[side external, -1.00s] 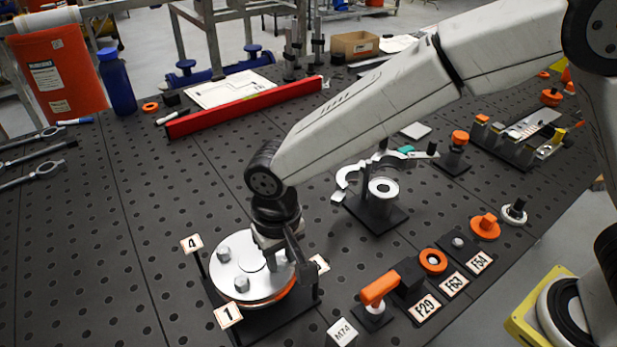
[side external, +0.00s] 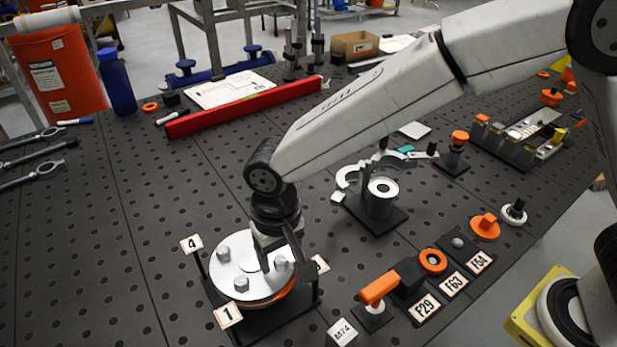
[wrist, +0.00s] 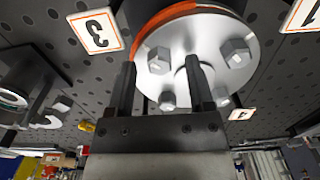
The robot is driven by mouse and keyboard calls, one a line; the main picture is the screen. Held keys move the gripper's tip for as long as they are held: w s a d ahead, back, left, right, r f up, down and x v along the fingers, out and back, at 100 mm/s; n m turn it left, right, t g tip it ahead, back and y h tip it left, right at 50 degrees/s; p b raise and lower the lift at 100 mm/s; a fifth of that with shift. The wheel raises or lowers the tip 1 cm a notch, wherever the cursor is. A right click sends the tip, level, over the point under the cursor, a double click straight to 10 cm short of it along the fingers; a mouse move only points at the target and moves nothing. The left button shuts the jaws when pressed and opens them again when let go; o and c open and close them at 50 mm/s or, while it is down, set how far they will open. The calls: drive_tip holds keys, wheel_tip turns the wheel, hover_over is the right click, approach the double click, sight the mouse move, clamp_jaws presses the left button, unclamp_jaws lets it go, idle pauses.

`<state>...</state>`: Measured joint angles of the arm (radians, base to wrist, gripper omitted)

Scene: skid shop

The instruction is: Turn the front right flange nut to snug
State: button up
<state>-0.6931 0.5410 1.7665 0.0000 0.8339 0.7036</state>
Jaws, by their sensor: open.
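A round silver flange (side external: 235,265) with an orange layer beneath it sits on a dark stand near the front of the bench. Hex nuts (side external: 222,254), (side external: 241,284) stand on its left and front parts. Another nut (side external: 281,263) on its right side shows between the fingers of my gripper (side external: 282,266). In the wrist view my gripper (wrist: 160,66) is open, with a nut (wrist: 160,58) seen between its fingers. More nuts (wrist: 236,53), (wrist: 167,100) show on the flange (wrist: 205,35). Contact between fingers and nut cannot be told.
Number tags (side external: 228,316), (side external: 191,244) stand around the flange. An orange-handled tool (side external: 379,290) and tagged parts lie to the right. A grey fixture (side external: 377,205) stands behind. A red bar (side external: 245,106) lies at the back. The bench left of the flange is clear.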

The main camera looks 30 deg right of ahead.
sight(281, 259)
drive_tip(key=shift+r, duration=3.8)
drive_tip(key=d+f+t, duration=0.1)
drive_tip(key=d+f, duration=0.1)
drive_tip(key=d, duration=0.6)
drive_tip(key=d+f, duration=0.2)
drive_tip(key=d, duration=0.6)
drive_tip(key=s+d+f+t, duration=0.1)
drive_tip(key=s+d+f, duration=0.2)
drive_tip(key=s+d, duration=0.4)
drive_tip(key=d, duration=0.6)
drive_tip(key=shift+s+d+f+t, duration=0.15)
drive_tip(key=shift+s+d+t, duration=0.05)
drive_tip(key=shift+d+t, duration=0.1)
drive_tip(key=shift+w+a, duration=0.1)
